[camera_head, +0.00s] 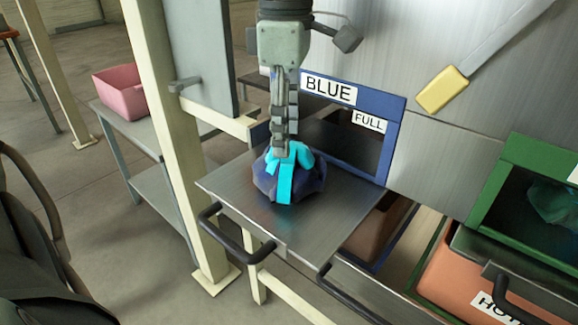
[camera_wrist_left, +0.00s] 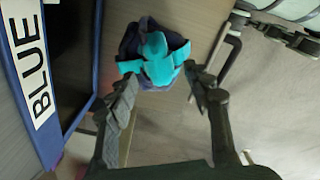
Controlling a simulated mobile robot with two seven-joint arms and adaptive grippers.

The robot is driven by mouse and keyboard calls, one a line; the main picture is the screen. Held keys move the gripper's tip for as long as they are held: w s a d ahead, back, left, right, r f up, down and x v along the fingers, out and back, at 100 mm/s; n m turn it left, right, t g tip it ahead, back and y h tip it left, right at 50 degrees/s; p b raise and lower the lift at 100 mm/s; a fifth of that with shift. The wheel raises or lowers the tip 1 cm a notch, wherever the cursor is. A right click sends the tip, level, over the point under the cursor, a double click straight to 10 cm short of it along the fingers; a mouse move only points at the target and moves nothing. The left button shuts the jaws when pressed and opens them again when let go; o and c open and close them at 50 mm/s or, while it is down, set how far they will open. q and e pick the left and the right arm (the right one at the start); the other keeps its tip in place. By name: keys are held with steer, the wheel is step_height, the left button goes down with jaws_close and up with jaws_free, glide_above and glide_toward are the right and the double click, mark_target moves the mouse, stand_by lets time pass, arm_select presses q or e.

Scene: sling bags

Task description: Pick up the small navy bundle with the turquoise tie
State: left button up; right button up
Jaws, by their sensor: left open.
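The small navy bundle (camera_head: 309,185) with its turquoise tie (camera_head: 286,182) sits on a metal shelf (camera_head: 335,215) in front of the blue-framed opening. My left gripper (camera_head: 281,150) points down from above, its fingertips at the knot of the tie. In the left wrist view the bundle (camera_wrist_left: 133,40) and tie (camera_wrist_left: 158,62) lie between and just beyond the fingertips of my open left gripper (camera_wrist_left: 161,78). I cannot tell whether the fingers touch the cloth. My right gripper is not in view.
The blue frame (camera_head: 396,135) labelled BLUE and FULL stands behind the bundle. Black handles (camera_head: 235,240) edge the shelf. A cream post (camera_head: 170,130) stands to the left, with a pink bin (camera_head: 120,92) beyond. A green-framed opening (camera_head: 487,195) and an orange bin (camera_head: 455,280) are at right.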

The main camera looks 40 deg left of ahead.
arm_select(q)
steer(key=shift+f, duration=0.65)
jaws_close()
steer(key=shift+w, duration=0.1)
